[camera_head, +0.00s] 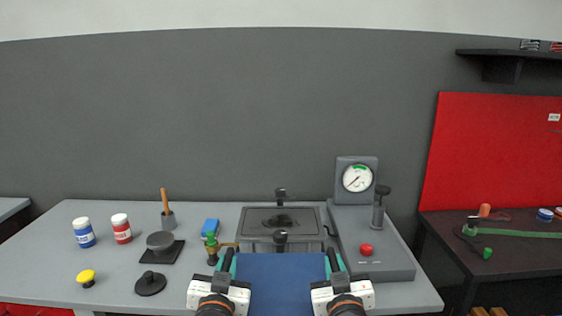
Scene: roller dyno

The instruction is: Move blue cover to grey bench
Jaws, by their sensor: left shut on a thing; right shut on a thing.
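The blue cover (287,284) is a flat blue panel at the bottom middle of the head view. My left gripper (228,266) is shut on its left edge and my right gripper (333,264) is shut on its right edge. The cover is held between them in front of the dyno unit, and its lower end runs out of the picture. The grey bench (110,281) spreads out on the left and under the machine. From this view I cannot tell whether the cover touches the bench.
A dark-topped roller unit (281,221) stands behind the cover. A gauge console (385,262) with a red button is at its right. Jars (84,236), a black stand (162,250) and a yellow knob (87,278) are on the left. A dark table (520,258) is far right.

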